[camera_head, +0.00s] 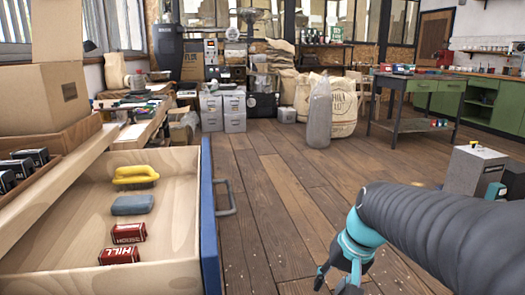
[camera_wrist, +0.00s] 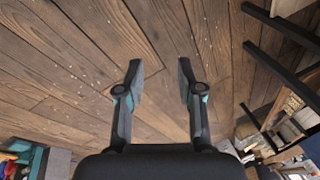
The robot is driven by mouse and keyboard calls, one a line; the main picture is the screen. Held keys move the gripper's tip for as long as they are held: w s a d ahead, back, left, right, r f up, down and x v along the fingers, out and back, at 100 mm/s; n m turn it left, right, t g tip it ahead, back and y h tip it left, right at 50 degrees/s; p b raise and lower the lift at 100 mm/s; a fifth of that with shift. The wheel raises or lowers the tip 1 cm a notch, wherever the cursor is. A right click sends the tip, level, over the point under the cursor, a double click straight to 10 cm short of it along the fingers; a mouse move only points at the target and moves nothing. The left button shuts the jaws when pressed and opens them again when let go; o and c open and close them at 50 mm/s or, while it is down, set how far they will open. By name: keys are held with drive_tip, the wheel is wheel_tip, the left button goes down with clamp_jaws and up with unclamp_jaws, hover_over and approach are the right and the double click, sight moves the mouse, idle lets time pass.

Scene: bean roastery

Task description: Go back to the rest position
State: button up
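My gripper (camera_head: 338,277) is at the lower right of the head view, above the wooden floor and to the right of the open drawer. In the wrist view my gripper (camera_wrist: 159,78) shows two fingers spread apart with only floorboards between them. It is open and empty. My arm enters from the right edge of the head view and touches nothing that I can see.
An open drawer (camera_head: 207,220) at the left holds a yellow brush (camera_head: 135,175), a blue-grey sponge (camera_head: 132,205) and two red boxes (camera_head: 119,256). A cardboard box (camera_head: 40,98) stands behind. A grey table (camera_head: 419,82) and sacks stand farther back. The middle floor (camera_head: 280,190) is clear.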

drive_tip(key=s+r+n+t+h+p, duration=0.1)
drive_tip(key=s+r+t+p, duration=0.1)
drive_tip(key=s, duration=0.4)
drive_tip(key=s+d+r+n+t+h+p, duration=0.1)
drive_tip(key=s+r+p, duration=0.1)
drive_tip(key=s+r, duration=0.2)
drive_tip(key=shift+s+d+r+t+h, duration=0.3)
drive_tip(key=shift+s+t, duration=0.1)
drive_tip(key=shift+s, duration=0.8)
drive_tip(key=shift+a+n, duration=0.2)
drive_tip(key=shift+n, duration=0.1)
